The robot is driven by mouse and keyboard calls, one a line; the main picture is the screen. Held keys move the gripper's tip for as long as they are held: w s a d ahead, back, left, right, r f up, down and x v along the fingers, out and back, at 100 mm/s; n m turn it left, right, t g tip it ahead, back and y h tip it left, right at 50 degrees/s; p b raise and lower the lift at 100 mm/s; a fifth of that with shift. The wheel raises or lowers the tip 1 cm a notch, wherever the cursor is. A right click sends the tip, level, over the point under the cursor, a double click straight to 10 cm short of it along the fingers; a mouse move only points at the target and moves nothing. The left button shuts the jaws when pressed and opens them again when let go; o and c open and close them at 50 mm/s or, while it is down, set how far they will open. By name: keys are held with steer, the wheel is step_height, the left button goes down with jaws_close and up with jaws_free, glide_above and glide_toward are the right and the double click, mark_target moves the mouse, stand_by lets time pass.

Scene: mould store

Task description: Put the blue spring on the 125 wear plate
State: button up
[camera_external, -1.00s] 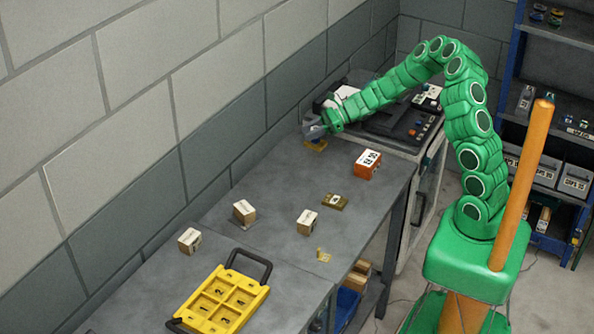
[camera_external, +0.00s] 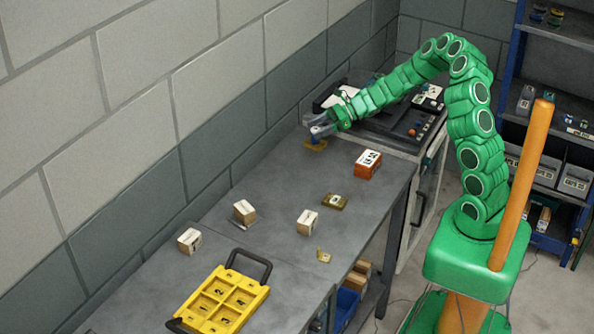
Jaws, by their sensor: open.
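My gripper (camera_external: 317,124) is at the far end of the bench, low over a small brass-coloured plate (camera_external: 316,146). Its grey fingers are open. A small bluish piece (camera_external: 317,134) shows between the fingertips, right above that plate; it looks like the blue spring, upright. I cannot tell whether it touches the plate or a finger. A second brass-coloured plate (camera_external: 335,202) with a pale label lies nearer, at the bench's right side. The plates' numbers are too small to read, so I cannot tell which is the 125 wear plate.
An orange labelled box (camera_external: 367,164) stands right of my gripper. Several small cartons, one at the middle (camera_external: 307,222), stand on the bench (camera_external: 270,190). A yellow tray (camera_external: 243,311) with numbered compartments lies at the front. A machine (camera_external: 400,130) adjoins the far end.

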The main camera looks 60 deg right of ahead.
steer(key=v, duration=0.9)
steer(key=s+a+r+n+g, duration=0.45)
steer(key=s+a+n, duration=0.35)
steer(key=a, duration=0.3)
steer(key=s+a+r+n+g, duration=0.4)
steer(key=s+a+r+n, duration=0.3)
steer(key=a, duration=0.4)
steer(key=s+a+n+g+h, duration=0.2)
steer(key=s+n+h, duration=0.35)
steer(key=s, duration=0.85)
steer(key=s+d+n+h, duration=0.2)
steer(key=s+d+n, duration=0.1)
steer(key=s, duration=0.2)
steer(key=s+d+r+n+h, duration=0.1)
steer(key=s+d+n+h, duration=0.1)
steer(key=s, duration=0.4)
steer(key=shift+s+d+n+g, duration=0.25)
steer(key=shift+d+n+g, duration=0.1)
steer(key=shift+d+n, duration=0.45)
